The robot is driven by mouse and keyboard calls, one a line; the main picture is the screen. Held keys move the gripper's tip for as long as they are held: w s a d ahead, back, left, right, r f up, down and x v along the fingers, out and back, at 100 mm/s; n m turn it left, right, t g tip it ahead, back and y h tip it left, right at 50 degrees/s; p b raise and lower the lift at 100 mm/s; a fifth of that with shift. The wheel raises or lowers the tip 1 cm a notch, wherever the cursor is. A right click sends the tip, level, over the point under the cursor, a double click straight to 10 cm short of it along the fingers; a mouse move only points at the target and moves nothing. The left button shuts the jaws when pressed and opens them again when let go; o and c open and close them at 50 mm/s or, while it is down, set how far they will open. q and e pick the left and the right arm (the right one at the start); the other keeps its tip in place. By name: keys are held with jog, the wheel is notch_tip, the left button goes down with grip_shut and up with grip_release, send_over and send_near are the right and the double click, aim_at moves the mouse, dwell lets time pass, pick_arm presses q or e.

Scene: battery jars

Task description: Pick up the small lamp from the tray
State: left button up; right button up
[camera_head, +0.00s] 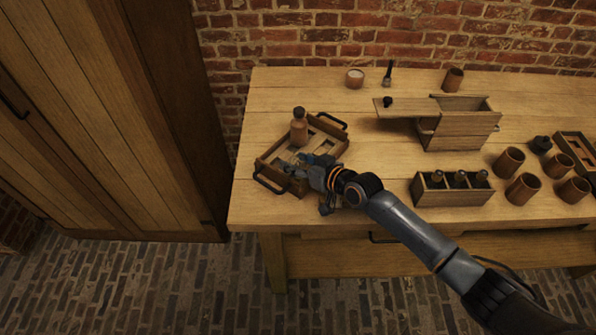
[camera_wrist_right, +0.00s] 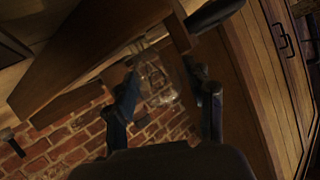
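The wooden tray (camera_head: 270,181) with dark handles sits at the left end of the table. My right gripper (camera_head: 303,166) is low over the tray's front part. In the right wrist view, the small lamp (camera_wrist_right: 157,84), a clear glass body with a metal end, shows between the two fingers of my right gripper (camera_wrist_right: 166,80). The fingers are apart on either side of the glass; whether both touch it is unclear. In the head view my gripper largely hides the lamp. My left gripper is not in view.
A brown bottle with a dark stopper (camera_head: 299,128) stands in the tray, close to my gripper. A wooden box with a sliding lid (camera_head: 457,130), a bottle rack (camera_head: 452,196) and several brown cups (camera_head: 509,161) stand to the right.

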jog(key=c, duration=0.6)
jog(key=shift+r, duration=0.1)
